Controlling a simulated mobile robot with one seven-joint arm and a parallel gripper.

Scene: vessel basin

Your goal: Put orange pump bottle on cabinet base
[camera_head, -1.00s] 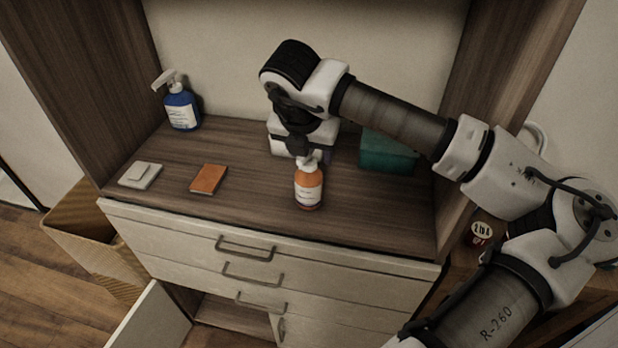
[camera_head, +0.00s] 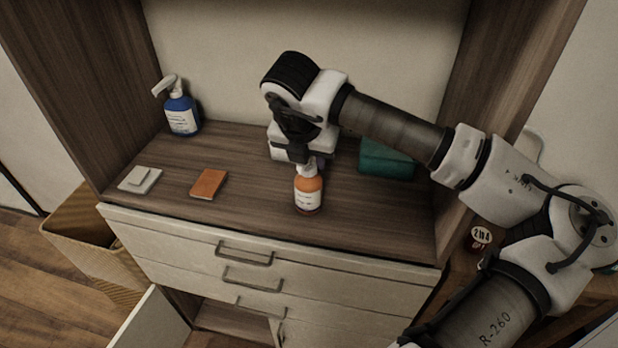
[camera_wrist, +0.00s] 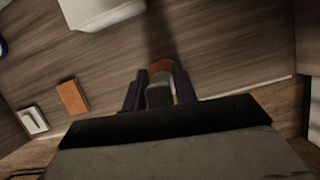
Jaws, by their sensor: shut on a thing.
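The orange pump bottle (camera_head: 308,190) has a white pump head and a white label. It is upright at the front middle of the wooden cabinet top (camera_head: 255,210). My gripper (camera_head: 303,163) is above it, shut on its pump head. In the wrist view the bottle (camera_wrist: 160,68) shows between the two dark fingers of my gripper (camera_wrist: 159,92), its body mostly hidden below. I cannot tell whether its bottom touches the surface. The cabinet base is not clearly identifiable; an open lower compartment (camera_head: 230,322) shows below the drawers.
A blue pump bottle (camera_head: 181,112) stands at the back left. A white box (camera_head: 139,180) and an orange notebook (camera_head: 209,184) lie at the front left. A green box (camera_head: 386,160) is right of my gripper. Side panels bound the cabinet top. An open door (camera_head: 150,322) hangs below.

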